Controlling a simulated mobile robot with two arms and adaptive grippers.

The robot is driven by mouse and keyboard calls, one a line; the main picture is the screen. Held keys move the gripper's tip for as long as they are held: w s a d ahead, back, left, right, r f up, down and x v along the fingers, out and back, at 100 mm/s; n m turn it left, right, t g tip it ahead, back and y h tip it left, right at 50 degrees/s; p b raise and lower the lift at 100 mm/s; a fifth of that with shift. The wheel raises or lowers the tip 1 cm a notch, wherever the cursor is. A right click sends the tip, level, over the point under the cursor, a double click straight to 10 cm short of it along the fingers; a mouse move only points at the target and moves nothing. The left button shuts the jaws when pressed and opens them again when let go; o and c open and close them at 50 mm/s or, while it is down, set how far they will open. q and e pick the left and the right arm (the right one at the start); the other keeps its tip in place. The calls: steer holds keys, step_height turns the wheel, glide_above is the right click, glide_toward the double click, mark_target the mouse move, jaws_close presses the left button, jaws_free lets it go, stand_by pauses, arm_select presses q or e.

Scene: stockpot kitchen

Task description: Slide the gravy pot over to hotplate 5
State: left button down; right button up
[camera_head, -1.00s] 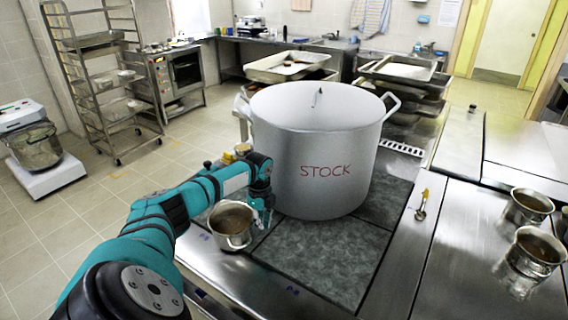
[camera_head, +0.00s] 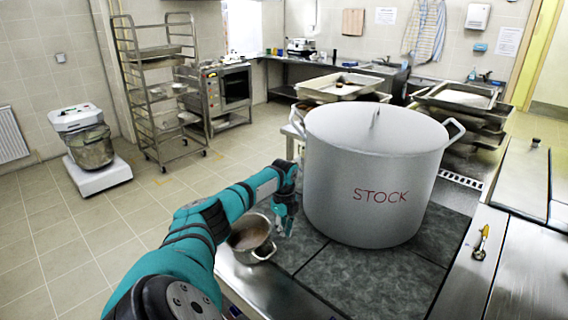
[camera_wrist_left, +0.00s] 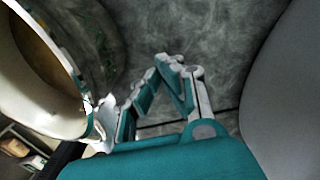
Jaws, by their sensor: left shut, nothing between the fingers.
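The gravy pot (camera_head: 251,238) is a small steel pot with brown liquid in it. It stands upright on the left edge of the dark hotplate surface (camera_head: 345,275), and my forearm passes close to its far side. It also shows at the left of the left wrist view (camera_wrist_left: 40,95). My left gripper (camera_head: 286,226) points down just right of the pot, between it and the big stockpot. Its fingers (camera_wrist_left: 165,70) are shut with nothing between them. Contact with the pot cannot be told. No hotplate number is readable. My right gripper is out of view.
A large pot marked STOCK (camera_head: 370,190) stands just right of my left gripper and takes up much of the hotplates. The front plates are clear. A spoon-like utensil (camera_head: 481,243) lies on the steel counter at right. Trays (camera_head: 340,90) are stacked behind.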

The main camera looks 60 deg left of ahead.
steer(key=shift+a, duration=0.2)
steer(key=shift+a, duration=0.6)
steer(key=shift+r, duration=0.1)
